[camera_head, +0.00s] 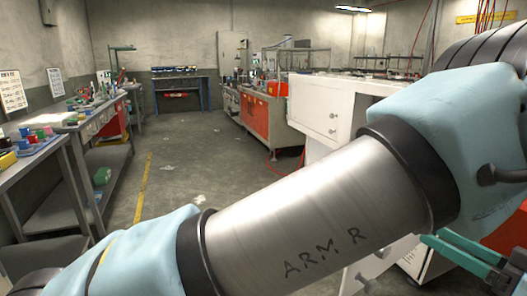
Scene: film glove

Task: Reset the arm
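My arm (300,222) crosses the front of the view from the lower left to the upper right. It has a bare metal tube lettered "ARM R", black collars and pale blue covers at both ends. The arm is bent, with one end leaving the view at the lower left and the other at the right edge.
Workbenches with small coloured items line the left wall, the nearest bench (30,158) close by. A white cabinet (325,112) and red-fronted machines (262,117) stand at the right and centre back. A blue-framed table (180,84) is at the far wall. The middle floor (190,160) is open.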

